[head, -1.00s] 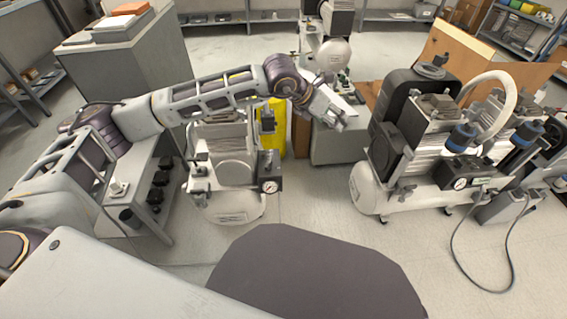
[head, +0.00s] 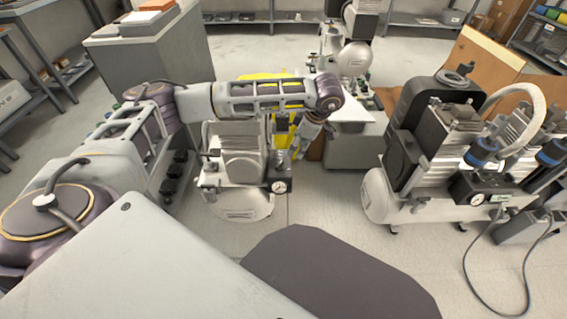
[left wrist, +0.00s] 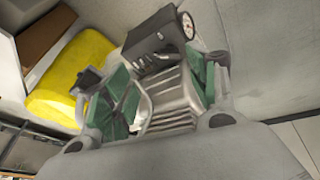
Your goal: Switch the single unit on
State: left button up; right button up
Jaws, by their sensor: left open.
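The single unit (head: 236,165) is a small compressor with a pale tank low down, standing on the floor left of centre in the head view. Its dark control box with a round gauge (head: 279,186) faces the front right. My left gripper (head: 299,150) points down just above and behind this box, partly blending with the background. In the left wrist view the open left gripper (left wrist: 158,85) shows green-padded fingers on either side of the finned motor body. The black box (left wrist: 155,48) and its gauge (left wrist: 188,25) lie beyond the fingertips. I cannot make out the switch. My right gripper is out of view.
A larger compressor (head: 440,165) with a white hose stands to the right, its cable on the floor. A yellow container (head: 275,78) is behind the single unit, also in the left wrist view (left wrist: 75,75). Another compressor (head: 347,55) stands further back. Floor between the front units is clear.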

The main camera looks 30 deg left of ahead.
aim_at(279, 164)
pick_arm(q)
jog(key=m, duration=0.1)
jog(key=s+a+m, duration=0.1)
jog(key=shift+s+a+r+m+g+y, duration=0.1)
jog(key=shift+a+r+m+g+y, duration=0.1)
jog(key=shift+r+m+g+y, duration=0.15)
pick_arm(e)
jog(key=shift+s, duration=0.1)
pick_arm(q)
jog(key=shift+f, duration=0.1)
jog(key=shift+f, duration=0.1)
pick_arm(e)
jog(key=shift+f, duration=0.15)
pick_arm(q)
jog(key=b+x, duration=0.5)
jog(key=x, duration=0.8)
jog(key=shift+a+f, duration=0.15)
jog(key=shift+f, duration=0.15)
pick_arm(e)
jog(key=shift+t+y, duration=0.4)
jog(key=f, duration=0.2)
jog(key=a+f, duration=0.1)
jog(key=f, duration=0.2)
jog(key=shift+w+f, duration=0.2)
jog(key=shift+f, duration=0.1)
pick_arm(q)
jog(key=c, duration=1)
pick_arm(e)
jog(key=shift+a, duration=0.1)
